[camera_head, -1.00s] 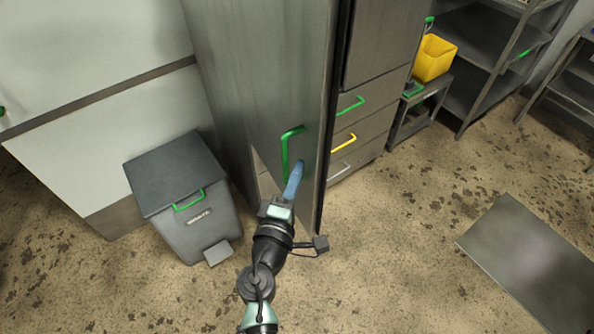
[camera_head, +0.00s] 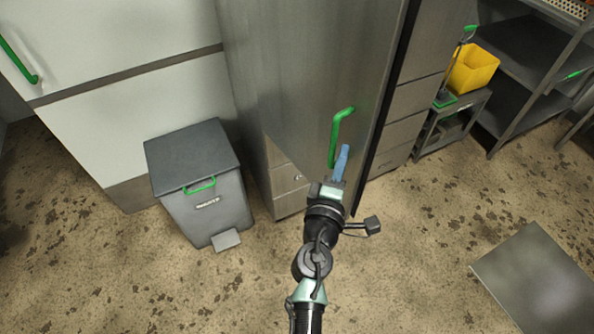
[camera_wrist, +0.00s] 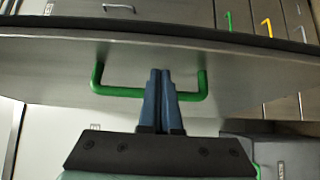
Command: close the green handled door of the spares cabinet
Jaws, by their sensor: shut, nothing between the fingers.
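The spares cabinet door (camera_head: 300,60) is a tall grey metal panel standing open, swung out from the cabinet. Its green handle (camera_head: 337,135) is a bar near the lower right edge of the door face. In the wrist view the door (camera_wrist: 235,75) crosses the picture, with the green handle (camera_wrist: 120,91) on its near face. My gripper (camera_head: 344,150) is shut and empty at the handle. In the wrist view the blue fingers (camera_wrist: 160,72) are together, overlapping the middle of the bar. I cannot tell whether the tips touch the door.
A grey pedal bin (camera_head: 205,185) stands to the left. Grey drawers (camera_head: 288,178) show at the door's left, and more drawers (camera_head: 400,130) at its right. A yellow bucket (camera_head: 474,68) sits on a low cart. A metal plate (camera_head: 540,285) lies at lower right. The floor between is open.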

